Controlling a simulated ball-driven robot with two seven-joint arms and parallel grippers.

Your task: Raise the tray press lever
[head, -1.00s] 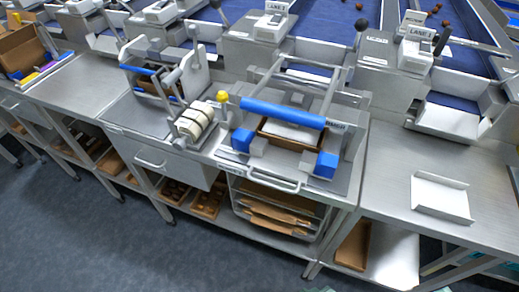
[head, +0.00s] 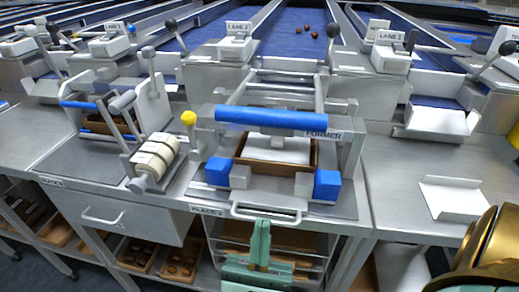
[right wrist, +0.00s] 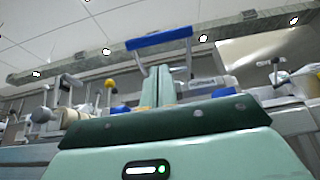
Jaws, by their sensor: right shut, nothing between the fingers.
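The tray press, labelled FORMER, stands mid-bench in the head view. Its lever is a blue bar (head: 270,119) on two grey side arms, lying across the press above a brown tray (head: 270,170) with a pale inside. The bar also shows in the right wrist view (right wrist: 158,40), up ahead. Blue blocks (head: 218,171) (head: 327,185) sit at the front corners. My right gripper (head: 261,226), teal, is shut and empty in front of the bench edge, near the press's front handle and apart from the lever. My left gripper is out of view.
A second device with a yellow knob (head: 188,118) and cream rollers (head: 155,155) stands left of the press. A grey front handle (head: 266,213) sticks out below the press. A white angled plate (head: 450,200) lies on the clear right bench. Shelves with trays are below.

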